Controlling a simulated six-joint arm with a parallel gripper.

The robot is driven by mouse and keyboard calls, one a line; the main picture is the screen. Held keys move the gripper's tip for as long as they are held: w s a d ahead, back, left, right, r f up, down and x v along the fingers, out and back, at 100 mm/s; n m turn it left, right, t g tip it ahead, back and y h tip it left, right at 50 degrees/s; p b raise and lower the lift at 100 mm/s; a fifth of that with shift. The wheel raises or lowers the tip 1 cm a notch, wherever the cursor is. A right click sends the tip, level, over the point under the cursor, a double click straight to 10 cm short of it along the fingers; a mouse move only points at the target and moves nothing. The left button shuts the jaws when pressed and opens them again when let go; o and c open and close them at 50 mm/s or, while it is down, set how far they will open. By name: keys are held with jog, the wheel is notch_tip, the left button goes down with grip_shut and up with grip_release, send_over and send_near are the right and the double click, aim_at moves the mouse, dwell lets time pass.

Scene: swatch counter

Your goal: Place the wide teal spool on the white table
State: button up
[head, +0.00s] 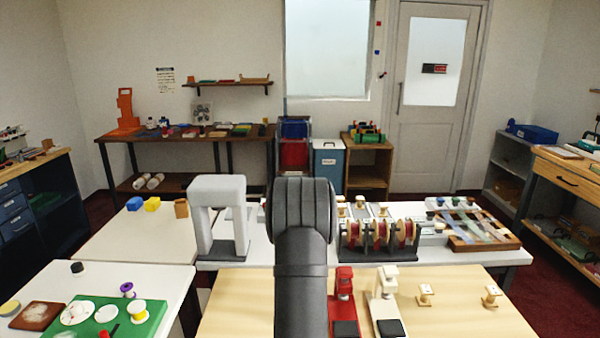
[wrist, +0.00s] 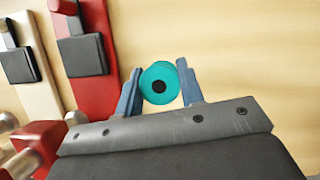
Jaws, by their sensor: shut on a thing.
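The teal spool (wrist: 150,75) is seen end-on in the wrist view, a round disc with a dark centre hole. My gripper (wrist: 159,80) has its two blue fingers on either side of the spool, shut on it. Pale wood shows behind the spool; its height above that is unclear. In the head view my arm hides gripper and spool. A white table (head: 179,279) stands at the front left with a green mat on it. Another white-topped table (head: 513,254) runs across behind the wooden one.
The light wooden tabletop (head: 455,325) holds a red device (head: 344,285), a cream device (head: 387,290) and small cream spools (head: 425,295). The green mat (head: 150,322) carries discs and a yellow-white spool. A grey arch stand (head: 203,225) and a rack of red spools (head: 378,240) stand behind.

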jog(key=shift+w+a+f+m+y, duration=0.35)
jog(key=shift+w+a+m, duration=0.1)
jog(key=shift+a+m, duration=0.3)
notch_tip(320, 180, up, 14)
jog(key=f, duration=0.1)
jog(key=s+d+n+h, duration=0.2)
jog(key=s+d+n, duration=0.3)
jog(key=s+d, duration=0.75)
jog(key=shift+t, duration=0.3)
jog(key=w+a+f, duration=0.1)
jog(key=a+f, duration=0.2)
jog(key=w+a+f, duration=0.2)
jog(key=a+f, duration=0.1)
jog(key=f, duration=0.1)
jog(key=w+a+f, duration=0.2)
jog(key=a+f, duration=0.1)
jog(key=f, duration=0.1)
jog(key=shift+w+a+f, duration=0.15)
jog(key=shift+w+a, duration=0.1)
jog(key=shift+w+a+f, duration=0.3)
jog(key=shift+a, duration=0.1)
jog(key=shift+f, duration=2)
jog(key=shift+f, duration=0.1)
